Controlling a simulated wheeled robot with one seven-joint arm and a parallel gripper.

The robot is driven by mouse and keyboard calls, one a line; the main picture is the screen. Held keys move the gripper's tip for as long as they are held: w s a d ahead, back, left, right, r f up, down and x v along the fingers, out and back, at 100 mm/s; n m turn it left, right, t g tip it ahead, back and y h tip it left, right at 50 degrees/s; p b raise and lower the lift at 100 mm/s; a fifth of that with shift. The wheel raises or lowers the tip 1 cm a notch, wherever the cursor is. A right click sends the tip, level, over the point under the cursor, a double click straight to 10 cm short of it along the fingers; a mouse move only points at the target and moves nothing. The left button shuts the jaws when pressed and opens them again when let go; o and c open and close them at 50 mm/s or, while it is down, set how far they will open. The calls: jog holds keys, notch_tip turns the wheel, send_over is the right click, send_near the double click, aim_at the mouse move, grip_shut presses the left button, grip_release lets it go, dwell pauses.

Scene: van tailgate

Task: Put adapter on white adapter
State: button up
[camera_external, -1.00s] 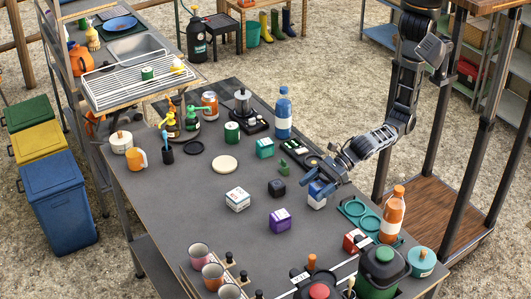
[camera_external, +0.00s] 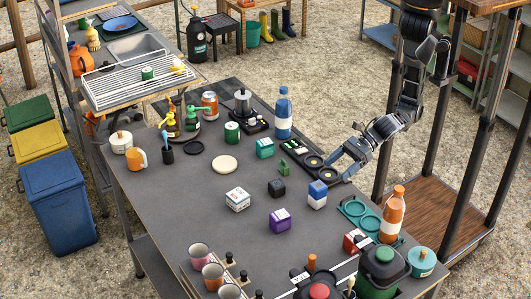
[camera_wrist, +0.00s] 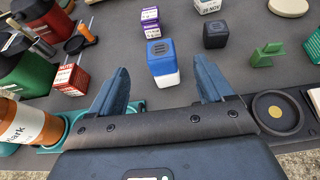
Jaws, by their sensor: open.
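A blue adapter block (camera_external: 317,187) sits on top of a white adapter block (camera_external: 316,202) on the dark table. They look stacked and upright. In the wrist view the blue block (camera_wrist: 160,48) shows its dark-marked top, with the white block (camera_wrist: 167,79) partly visible below it. My gripper (camera_external: 338,172) is open and empty, just behind and to the right of the stack in the external view, apart from it. In the wrist view the stack lies beyond and between the open fingers (camera_wrist: 160,68).
A black cube (camera_external: 276,188), a purple box (camera_external: 280,220) and a white printed box (camera_external: 237,199) stand nearby. A teal tray (camera_external: 352,208) and an orange bottle (camera_external: 392,215) are on the right. Bare table lies around the stack.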

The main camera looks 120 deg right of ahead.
jog(key=s+d+f+m, duration=0.1)
jog(key=s+m, duration=0.1)
jog(key=s+d+f+m, duration=0.1)
jog(key=s+d+m, duration=0.1)
jog(key=s+m, duration=0.1)
jog(key=s+d+f+m+y, duration=0.1)
jog(key=s+f+m, duration=0.1)
jog(key=shift+s+d, duration=0.25)
jog(key=shift+s, duration=0.1)
jog(key=s+d+r+m, duration=0.2)
jog(key=s+m, duration=0.5)
jog(key=m, duration=0.2)
jog(key=s+d+r+m, duration=0.2)
jog(key=s+d+m, duration=0.1)
jog(key=s+m, duration=0.5)
jog(key=s+d+r+m+t+h, duration=0.1)
jog(key=s+d+r+m, duration=0.1)
jog(key=s+m, duration=0.6)
jog(key=shift+s+d+r+m, duration=0.15)
jog(key=shift+s+d+m, duration=0.05)
jog(key=shift+m, duration=1.7)
dwell(2.5)
